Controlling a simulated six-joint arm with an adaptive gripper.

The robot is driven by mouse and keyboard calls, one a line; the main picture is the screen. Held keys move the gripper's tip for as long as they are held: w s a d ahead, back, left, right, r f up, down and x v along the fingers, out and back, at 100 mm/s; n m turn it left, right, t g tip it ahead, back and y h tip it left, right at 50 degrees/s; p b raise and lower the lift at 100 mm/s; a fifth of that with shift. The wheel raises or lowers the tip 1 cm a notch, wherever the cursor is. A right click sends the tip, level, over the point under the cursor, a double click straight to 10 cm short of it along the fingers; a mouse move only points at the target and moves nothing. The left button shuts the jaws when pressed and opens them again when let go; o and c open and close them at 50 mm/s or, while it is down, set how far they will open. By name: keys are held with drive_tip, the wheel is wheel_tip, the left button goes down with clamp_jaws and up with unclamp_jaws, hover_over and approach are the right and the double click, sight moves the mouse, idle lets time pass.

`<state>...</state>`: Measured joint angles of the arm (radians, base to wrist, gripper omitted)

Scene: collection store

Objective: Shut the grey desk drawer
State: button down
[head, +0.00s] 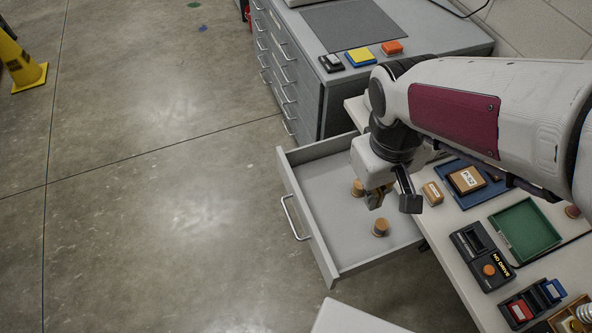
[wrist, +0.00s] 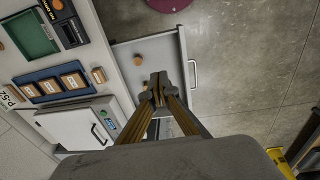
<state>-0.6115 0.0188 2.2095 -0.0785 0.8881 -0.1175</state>
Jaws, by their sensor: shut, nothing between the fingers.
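The grey desk drawer (head: 326,262) is pulled out from under the white desk, its front and handle (head: 294,217) facing left in the head view. It also shows in the wrist view (wrist: 182,58), with its handle at the right. Two cork-coloured cylinders stand in it, one nearer the middle (head: 380,227) and one (head: 357,188) beside my gripper. My gripper (head: 375,203) is over the drawer, inside its front panel in the head view. In the wrist view my gripper (wrist: 158,78) has its fingertips together and holds nothing. I cannot tell its height above the drawer floor.
The desk top (head: 452,262) holds a green tray (head: 525,229), a blue tray (head: 476,196) with labelled boxes and a black device (head: 481,254). A grey cabinet (head: 335,100) stands behind the drawer. The floor left of the drawer is clear up to a yellow cone (head: 22,68).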

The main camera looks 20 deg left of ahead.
drive_tip(key=w+a+f+n, duration=0.2)
drive_tip(key=a+f+n, duration=0.7)
drive_tip(key=a, duration=0.4)
drive_tip(key=w+a+f+n+t+h, duration=0.1)
drive_tip(key=a+f+n, duration=0.8)
drive_tip(key=a, duration=0.4)
drive_tip(key=shift+w+f+h, duration=0.3)
drive_tip(key=shift+w, duration=0.05)
drive_tip(key=shift+f, duration=0.2)
drive_tip(key=w+d+f, duration=0.4)
drive_tip(key=f, duration=0.5)
drive_tip(key=shift+w+d+f, duration=0.15)
drive_tip(key=shift+w+d, duration=0.15)
